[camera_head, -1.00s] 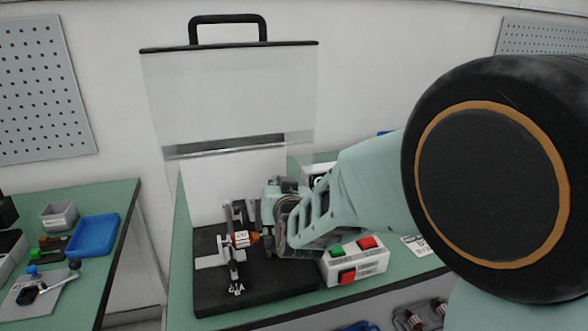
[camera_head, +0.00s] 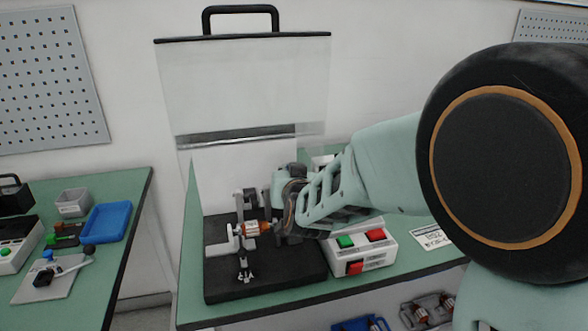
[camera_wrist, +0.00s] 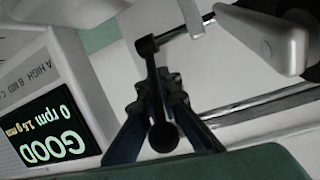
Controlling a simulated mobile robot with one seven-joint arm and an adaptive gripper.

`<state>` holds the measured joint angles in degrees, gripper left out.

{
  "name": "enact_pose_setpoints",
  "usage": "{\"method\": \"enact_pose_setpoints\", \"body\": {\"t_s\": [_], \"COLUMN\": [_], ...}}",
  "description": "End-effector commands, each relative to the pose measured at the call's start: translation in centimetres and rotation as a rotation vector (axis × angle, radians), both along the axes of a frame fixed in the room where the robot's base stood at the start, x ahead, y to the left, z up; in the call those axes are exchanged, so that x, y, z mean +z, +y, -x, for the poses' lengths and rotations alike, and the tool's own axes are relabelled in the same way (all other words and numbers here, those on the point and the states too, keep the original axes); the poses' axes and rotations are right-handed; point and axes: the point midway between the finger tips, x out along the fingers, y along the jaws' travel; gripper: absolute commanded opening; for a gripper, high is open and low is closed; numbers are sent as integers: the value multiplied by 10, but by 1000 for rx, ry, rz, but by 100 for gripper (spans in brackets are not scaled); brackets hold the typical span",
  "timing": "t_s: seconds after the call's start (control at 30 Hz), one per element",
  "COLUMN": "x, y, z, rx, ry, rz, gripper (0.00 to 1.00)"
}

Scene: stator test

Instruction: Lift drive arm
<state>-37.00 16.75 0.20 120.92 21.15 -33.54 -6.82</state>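The drive arm (camera_wrist: 153,82) shows in the wrist view as a dark lever with a round black knob at its lower end. It runs up to a pivot at a dark shaft. My gripper (camera_wrist: 160,92) has its two dark fingers on both sides of the lever, above the knob, and looks shut on it. In the head view my gripper (camera_head: 284,210) is at the right side of the test fixture (camera_head: 270,285), beside an orange-copper stator (camera_head: 258,229) on a white holder. The drive arm is hidden behind my gripper there.
A clear guard panel (camera_head: 245,95) stands raised behind the fixture. A button box (camera_head: 358,250) with green and red buttons stands to its right. The wrist view shows a display (camera_wrist: 50,128) reading GOOD and 0 rpm. A left bench holds a blue tray (camera_head: 108,222).

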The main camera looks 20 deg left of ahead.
Motion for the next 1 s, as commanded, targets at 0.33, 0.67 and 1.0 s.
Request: {"method": "enact_pose_setpoints", "body": {"t_s": [0.33,0.67,1.0], "x": [-1,-2,-2], "y": [1,1,1], "z": [0,0,0], "rx": [1,1,1], "ry": [0,1,1], "rz": [1,1,1], "gripper": [0,0,22]}}
